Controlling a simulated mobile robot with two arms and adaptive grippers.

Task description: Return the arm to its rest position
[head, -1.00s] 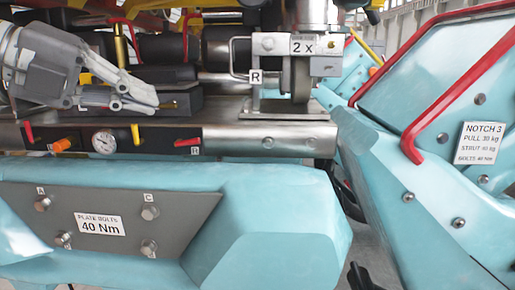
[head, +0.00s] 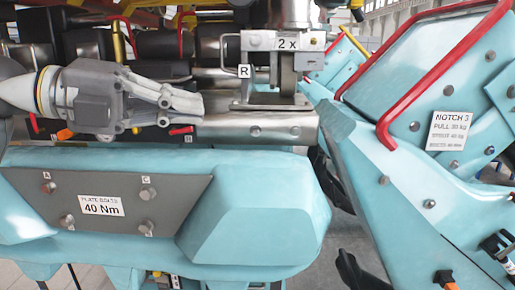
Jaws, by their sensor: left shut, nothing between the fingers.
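My left gripper (head: 190,102) comes in from the left in the head view, grey and roughly level, its fingers pointing right. It is shut with nothing between the fingers. It is in front of the steel beam (head: 235,127) and hides part of it and of the levers there. My right gripper is not in view.
Below is a turquoise body with a grey bolted plate (head: 132,197) labelled 40 Nm. A steel bracket (head: 285,57) marked 2 x and R stands right of my gripper. A turquoise arm with red rails (head: 386,112) and a NOTCH 3 label (head: 450,131) fills the right side.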

